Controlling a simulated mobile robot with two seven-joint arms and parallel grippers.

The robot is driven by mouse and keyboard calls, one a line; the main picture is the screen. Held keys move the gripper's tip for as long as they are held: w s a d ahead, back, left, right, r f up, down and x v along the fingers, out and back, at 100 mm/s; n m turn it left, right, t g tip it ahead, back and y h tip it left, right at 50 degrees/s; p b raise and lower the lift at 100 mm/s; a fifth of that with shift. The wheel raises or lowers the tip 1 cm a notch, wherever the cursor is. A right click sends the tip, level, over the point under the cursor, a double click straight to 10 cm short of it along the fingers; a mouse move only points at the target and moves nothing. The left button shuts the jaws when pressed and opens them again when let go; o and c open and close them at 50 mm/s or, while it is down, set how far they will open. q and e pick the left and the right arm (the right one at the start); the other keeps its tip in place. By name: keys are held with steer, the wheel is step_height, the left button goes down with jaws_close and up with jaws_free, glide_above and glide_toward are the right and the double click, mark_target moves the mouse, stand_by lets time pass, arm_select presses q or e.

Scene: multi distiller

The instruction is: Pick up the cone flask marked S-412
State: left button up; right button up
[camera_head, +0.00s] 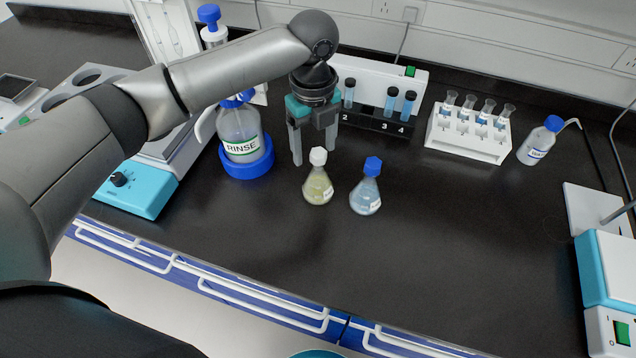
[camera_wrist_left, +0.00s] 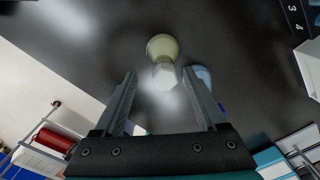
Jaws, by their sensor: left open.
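A cone flask with a white cap and yellow-green liquid (camera_head: 318,188) stands upright on the dark bench. A cone flask with a blue cap and pale blue liquid (camera_head: 366,197) stands just right of it. Their small labels are too small to read, so I cannot tell which is S-412. My left gripper (camera_head: 312,156) points down, open and empty, just behind the white-capped flask. In the left wrist view, the white-capped flask (camera_wrist_left: 162,48) shows beyond and between the fingertips (camera_wrist_left: 159,76), and the blue-capped flask (camera_wrist_left: 203,76) is partly hidden by the right finger. My right gripper is not in view.
A RINSE bottle (camera_head: 239,130) in a blue holder stands left of the gripper. Behind are a tube rack (camera_head: 375,119) and a white rack of small flasks (camera_head: 466,140). A wash bottle (camera_head: 538,142) stands at right. The front bench is clear.

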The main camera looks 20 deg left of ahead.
mark_target(317, 161)
arm_select(q)
steer(key=f, duration=0.5)
steer(key=shift+w+d+b, duration=0.15)
steer(key=shift+d+b, duration=0.1)
steer(key=shift+b, duration=0.1)
jaws_close()
steer(key=shift+r, duration=0.1)
stand_by(0.9)
